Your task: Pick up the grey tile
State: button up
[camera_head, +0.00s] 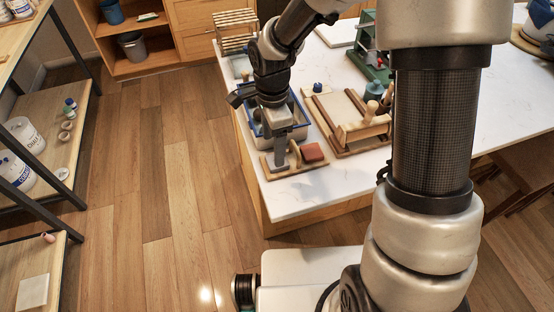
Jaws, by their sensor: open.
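My gripper (281,152) points down over the left part of a small wooden tray (291,172) near the front left corner of the white counter. It is open. A grey shape at its fingertips merges with the fingers, so I cannot clearly single out the grey tile there or tell whether it touches. A reddish-brown tile (312,152) lies on the right part of the same tray. A pale, off-white square tile (32,292) lies on the low shelf at the lower left, far from my gripper.
A blue-rimmed bin (301,129) stands right behind the tray. A wooden board with tools (362,130) lies to the right. A blue knob-like item (318,88) and a green device (368,45) stand farther back. The counter (345,185) is clear in front of the board.

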jog(key=f, duration=0.5)
jog(key=shift+w+d+f+p, duration=0.1)
jog(key=shift+d+f+p, duration=0.2)
jog(key=shift+f, duration=0.05)
jog(key=c, duration=1.2)
jog(key=shift+o, duration=0.2)
jog(key=shift+r, duration=0.1)
